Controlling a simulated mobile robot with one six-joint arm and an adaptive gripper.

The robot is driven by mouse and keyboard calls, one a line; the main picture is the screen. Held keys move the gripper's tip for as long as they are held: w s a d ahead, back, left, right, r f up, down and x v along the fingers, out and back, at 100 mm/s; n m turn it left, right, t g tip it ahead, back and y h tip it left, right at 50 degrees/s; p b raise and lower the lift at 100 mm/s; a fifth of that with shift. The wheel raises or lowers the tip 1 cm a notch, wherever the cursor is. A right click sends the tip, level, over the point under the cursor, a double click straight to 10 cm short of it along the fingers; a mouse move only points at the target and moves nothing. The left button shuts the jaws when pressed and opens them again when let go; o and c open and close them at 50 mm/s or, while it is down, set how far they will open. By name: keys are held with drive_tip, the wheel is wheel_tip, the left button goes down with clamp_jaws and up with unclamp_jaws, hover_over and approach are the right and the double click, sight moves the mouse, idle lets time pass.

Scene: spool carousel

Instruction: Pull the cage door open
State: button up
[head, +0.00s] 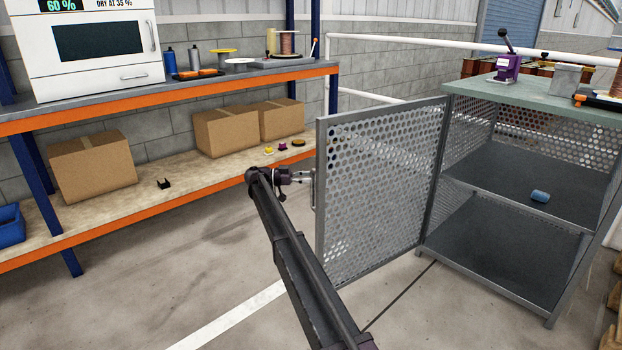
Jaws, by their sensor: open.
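The cage door (380,190) is a grey framed panel of perforated metal. It stands swung wide out from the cage (440,185), hinged at the cage's left front post. A thin upright handle (314,190) is on the door's free edge at the left. My gripper (308,176) is at that edge beside the handle, with its jaws open. I cannot tell whether the fingers touch the handle. My dark arm reaches up from the bottom and crosses in front of the door's lower left part.
A purple press (507,68) and a grey box (566,79) stand on the cage top. A workbench (200,97) with cardboard boxes (226,131) on its lower shelf is at left. The floor between is clear.

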drive_tip(key=shift+s+a, duration=0.15)
drive_tip(key=shift+a, duration=1.25)
drive_tip(key=shift+s+a, duration=0.1)
drive_tip(key=shift+a, duration=1.3)
